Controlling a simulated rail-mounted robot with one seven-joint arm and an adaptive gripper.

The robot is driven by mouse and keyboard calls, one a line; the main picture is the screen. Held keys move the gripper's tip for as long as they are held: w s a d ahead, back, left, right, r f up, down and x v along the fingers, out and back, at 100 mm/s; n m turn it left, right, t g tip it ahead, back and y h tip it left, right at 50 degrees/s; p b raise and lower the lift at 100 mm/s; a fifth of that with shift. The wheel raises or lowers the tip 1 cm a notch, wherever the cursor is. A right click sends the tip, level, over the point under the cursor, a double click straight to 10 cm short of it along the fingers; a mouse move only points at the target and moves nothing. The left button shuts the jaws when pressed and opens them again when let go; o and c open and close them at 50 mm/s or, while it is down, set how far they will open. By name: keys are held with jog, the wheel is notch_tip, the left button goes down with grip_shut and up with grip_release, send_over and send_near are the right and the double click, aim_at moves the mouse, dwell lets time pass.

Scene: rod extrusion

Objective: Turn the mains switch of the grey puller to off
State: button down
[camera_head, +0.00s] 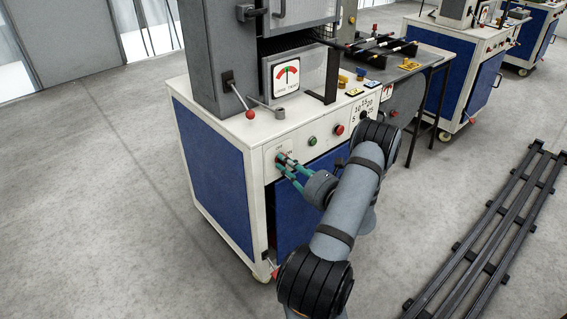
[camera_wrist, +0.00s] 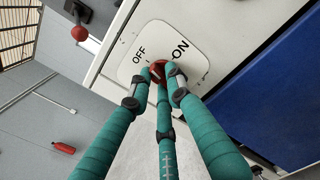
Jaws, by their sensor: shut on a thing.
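The grey puller (camera_head: 219,110) stands on a white and blue cabinet. On the left of its front panel is the mains switch plate, which shows in the wrist view (camera_wrist: 131,58) with OFF on the left and ON on the right. The red switch knob (camera_wrist: 155,72) sits between the labels. My gripper (camera_head: 284,162) has teal fingers, and their tips are closed around the knob (camera_wrist: 161,71). The fingertips hide much of the knob, so I cannot tell exactly which label it points to.
A green button (camera_head: 312,141) and a red button (camera_head: 339,130) are right of the switch. Black rails (camera_head: 480,235) lie on the floor at right. The floor at left is clear.

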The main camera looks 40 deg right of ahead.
jog(key=shift+w+a+r+n, duration=0.1)
jog(key=shift+w+a+n, duration=0.05)
jog(key=shift+w+n, duration=0.2)
jog(key=shift+n+b, duration=0.25)
jog(key=shift+b, duration=0.2)
jog(key=c, duration=1.7)
grip_release()
jog(key=shift+r, duration=0.1)
jog(key=shift+o, duration=0.8)
jog(key=shift+w, duration=0.1)
jog(key=shift+f, duration=0.25)
jog(key=shift+f, duration=0.1)
jog(key=shift+s, duration=0.6)
jog(key=s, duration=1.1)
jog(key=shift+d, duration=0.45)
